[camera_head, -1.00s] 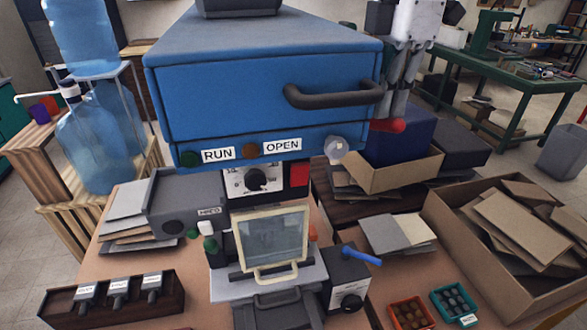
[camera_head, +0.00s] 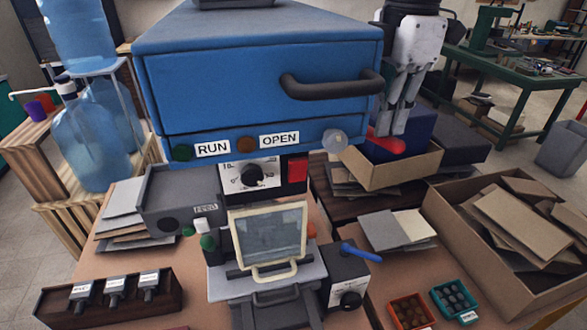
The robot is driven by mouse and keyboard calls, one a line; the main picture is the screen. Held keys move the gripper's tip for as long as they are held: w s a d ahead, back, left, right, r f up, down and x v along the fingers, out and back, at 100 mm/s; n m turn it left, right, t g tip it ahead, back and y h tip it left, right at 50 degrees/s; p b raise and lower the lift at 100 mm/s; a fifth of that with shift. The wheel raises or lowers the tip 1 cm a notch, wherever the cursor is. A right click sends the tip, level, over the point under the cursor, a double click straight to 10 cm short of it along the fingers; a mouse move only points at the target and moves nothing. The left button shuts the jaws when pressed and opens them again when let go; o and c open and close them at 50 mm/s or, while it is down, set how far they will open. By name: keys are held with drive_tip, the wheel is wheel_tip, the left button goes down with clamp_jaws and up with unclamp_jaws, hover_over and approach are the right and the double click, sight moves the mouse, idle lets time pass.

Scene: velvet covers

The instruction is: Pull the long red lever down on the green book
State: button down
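A red lever (camera_head: 386,145) sticks out at the right side of the blue machine (camera_head: 230,95), and its rounded red end points right. My gripper (camera_head: 393,128) comes down from above with its grey fingers pointing down at the lever. The fingertips are right at the lever and appear to touch it from above or behind. How far apart the fingers are is hard to tell. Most of the lever is hidden behind the machine's corner and the fingers. No green book can be made out.
The machine has a dark handle (camera_head: 330,85) and a clear knob (camera_head: 334,140) close left of the lever. An open cardboard box (camera_head: 395,170) lies below my gripper. A large carton (camera_head: 510,240) of cardboard pieces stands to the right. A blue-handled switch box (camera_head: 347,285) is lower.

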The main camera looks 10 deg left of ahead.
sight(386, 140)
drive_tip(key=shift+s+d+f+b, duration=0.15)
drive_tip(key=shift+f+b, duration=0.1)
drive_tip(key=shift+f, duration=0.6)
drive_tip(key=shift+s+a+f+b, duration=0.15)
drive_tip(key=shift+f+b, duration=0.1)
drive_tip(key=shift+f, duration=0.55)
drive_tip(key=shift+d, duration=0.1)
drive_tip(key=shift+f, duration=0.15)
drive_tip(key=shift+f+b, duration=0.6)
drive_tip(key=shift+f, duration=0.8)
drive_tip(key=shift+f, duration=0.15)
drive_tip(key=shift+f+b, duration=0.7)
drive_tip(key=shift+f, duration=0.75)
